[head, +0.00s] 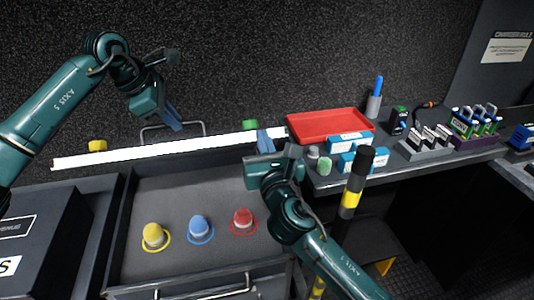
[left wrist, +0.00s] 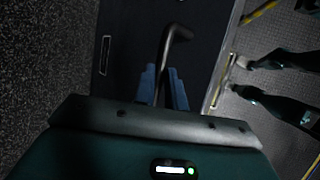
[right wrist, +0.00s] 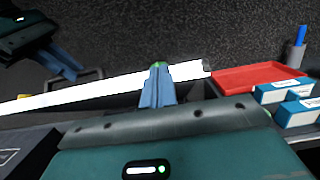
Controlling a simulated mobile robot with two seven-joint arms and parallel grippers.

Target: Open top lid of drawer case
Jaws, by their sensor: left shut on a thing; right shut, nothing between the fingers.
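The dark drawer case (head: 120,235) stands at the lower left in the head view. Its interior is exposed, with yellow (head: 153,236), blue (head: 200,228) and red (head: 243,220) knobs on a grey floor. A bright white strip (head: 150,153) runs along its back edge. A looped handle (head: 146,135) shows just behind the strip. My left gripper (head: 173,122) is at this handle; the left wrist view shows its blue fingers shut around a bent dark bar (left wrist: 166,55). My right gripper (head: 265,141) is shut and empty by the strip's right end; its closed fingers also show in the right wrist view (right wrist: 158,85).
A red tray (head: 328,124), blue-white boxes (head: 350,143) and a cup with a blue pen (head: 374,104) stand on the counter to the right. A black-yellow post (head: 352,190) stands close beside my right forearm. The dark wall is close behind the case.

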